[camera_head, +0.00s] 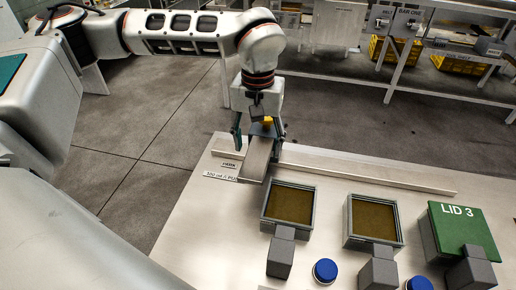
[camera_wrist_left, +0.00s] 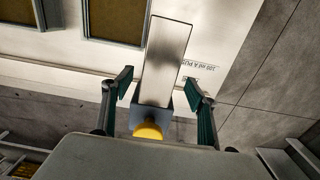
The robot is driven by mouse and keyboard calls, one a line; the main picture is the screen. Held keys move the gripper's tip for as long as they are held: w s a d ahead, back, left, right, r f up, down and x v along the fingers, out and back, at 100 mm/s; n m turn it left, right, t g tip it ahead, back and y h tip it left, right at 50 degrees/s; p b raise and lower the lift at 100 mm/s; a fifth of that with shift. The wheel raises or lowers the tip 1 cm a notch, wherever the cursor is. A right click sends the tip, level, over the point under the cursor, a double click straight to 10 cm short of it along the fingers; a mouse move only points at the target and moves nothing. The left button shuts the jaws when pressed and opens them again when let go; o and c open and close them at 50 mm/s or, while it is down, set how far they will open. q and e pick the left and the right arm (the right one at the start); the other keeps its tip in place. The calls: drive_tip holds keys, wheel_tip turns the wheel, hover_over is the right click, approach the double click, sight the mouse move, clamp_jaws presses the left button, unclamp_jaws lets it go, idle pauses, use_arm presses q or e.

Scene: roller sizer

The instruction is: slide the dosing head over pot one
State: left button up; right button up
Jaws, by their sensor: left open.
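The dosing head (camera_head: 258,156) is a pale metal slab with a blue-grey block and a yellow knob at its far end. It sits at the left end of the long rail (camera_head: 380,175), left of the pots. It also shows in the left wrist view (camera_wrist_left: 167,60). The leftmost open square pot (camera_head: 290,204), which I take as pot one, has brown contents and a grey rim. My left gripper (camera_head: 258,139) is open, with one finger on each side of the dosing head and gaps visible in the left wrist view (camera_wrist_left: 160,88). My right gripper is out of view.
A second open pot (camera_head: 374,222) stands to the right, then a green box marked LID 3 (camera_head: 460,228). Grey blocks (camera_head: 281,256) and blue round caps (camera_head: 325,271) stand in front of the pots. Yellow crates (camera_head: 397,50) lie under the back bench.

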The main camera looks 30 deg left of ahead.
use_arm(q)
drive_tip(key=shift+f, duration=1)
drive_tip(key=c, duration=1.6)
drive_tip(key=w+d, duration=0.2)
drive_tip(key=d, duration=0.7)
drive_tip(key=shift+w+d, duration=0.3)
drive_tip(key=o, duration=1.6)
